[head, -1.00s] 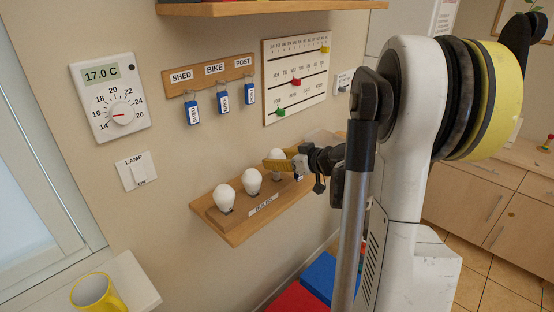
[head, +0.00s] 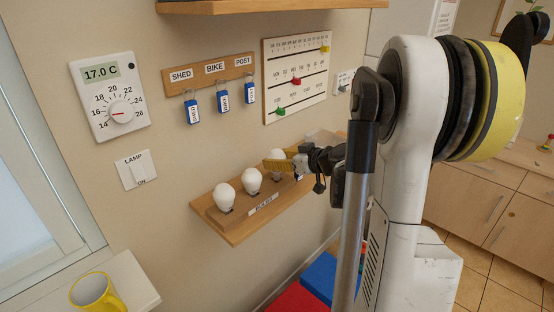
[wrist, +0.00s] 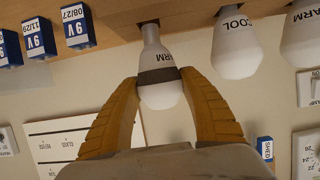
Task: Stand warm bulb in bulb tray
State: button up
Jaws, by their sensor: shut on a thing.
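My gripper (wrist: 160,88) is shut on a white bulb (wrist: 157,92) with a dark band; the letters "ARM" show on it, upside down in the wrist view. In the wrist view these are a "COOL" bulb (wrist: 237,45) and another reading "ARM" (wrist: 300,38).
Several 9V batteries (wrist: 76,25) stand on the far side of the held bulb in the wrist view. Above the tray, blue key tags (head: 222,100) hang from a rack (head: 178,82), beside a slider board (head: 295,95). A yellow mug (head: 95,292) stands at lower left.

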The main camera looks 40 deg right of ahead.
jog(key=shift+f+b, duration=0.9)
jog(key=shift+f, duration=0.15)
jog(key=o, duration=1.2)
jog(key=v, duration=1.2)
